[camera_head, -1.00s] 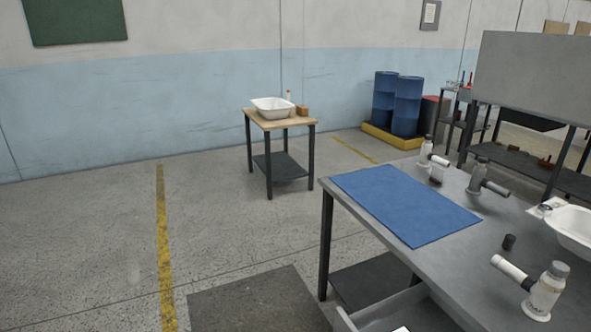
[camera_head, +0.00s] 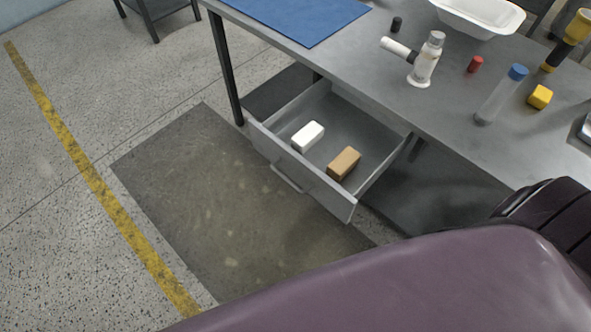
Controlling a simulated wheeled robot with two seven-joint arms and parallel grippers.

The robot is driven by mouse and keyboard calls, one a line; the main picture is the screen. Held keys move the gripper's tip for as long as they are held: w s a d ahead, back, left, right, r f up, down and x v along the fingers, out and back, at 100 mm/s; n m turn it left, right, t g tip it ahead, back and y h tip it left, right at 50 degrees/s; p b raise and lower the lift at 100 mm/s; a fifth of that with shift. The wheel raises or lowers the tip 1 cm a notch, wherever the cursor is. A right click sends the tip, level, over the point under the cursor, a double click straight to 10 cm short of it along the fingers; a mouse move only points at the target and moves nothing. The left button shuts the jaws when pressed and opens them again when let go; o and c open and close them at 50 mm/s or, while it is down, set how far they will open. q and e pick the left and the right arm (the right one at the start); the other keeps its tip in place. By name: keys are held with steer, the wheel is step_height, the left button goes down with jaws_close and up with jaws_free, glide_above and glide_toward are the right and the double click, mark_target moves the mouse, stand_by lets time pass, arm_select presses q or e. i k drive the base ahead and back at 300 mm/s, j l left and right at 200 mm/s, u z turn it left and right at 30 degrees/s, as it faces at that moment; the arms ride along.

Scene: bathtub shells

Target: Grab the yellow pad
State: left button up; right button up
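A small yellow block-like pad (camera_head: 540,97) lies on the grey workbench (camera_head: 455,125) near the right of the view, beside a clear tube with a blue cap (camera_head: 500,95). An open drawer (camera_head: 305,180) under the bench holds a white block (camera_head: 307,136) and a tan-brown block (camera_head: 344,163), lying apart from each other. Neither of my grippers shows in this view. Part of my own purple-grey body fills the lower right and hides what lies behind it.
A white-and-grey bottle-like fixture (camera_head: 426,60), a red cap (camera_head: 474,64), a black cap (camera_head: 397,24) and a white basin (camera_head: 478,14) stand on the bench. A blue mat (camera_head: 300,15) covers its left end. The drawer juts out over a dark floor mat (camera_head: 220,200).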

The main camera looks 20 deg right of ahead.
mark_target(541, 97)
steer(key=k+z, duration=0.1)
steer(key=z, duration=2.15)
steer(key=l+u, duration=0.1)
steer(key=u, duration=0.3)
steer(key=l+u, duration=0.1)
steer(key=u, duration=0.3)
steer(key=l+u, duration=0.15)
steer(key=u, duration=0.25)
steer(key=l+u, duration=0.15)
steer(key=u, duration=0.3)
steer(key=i, duration=0.05)
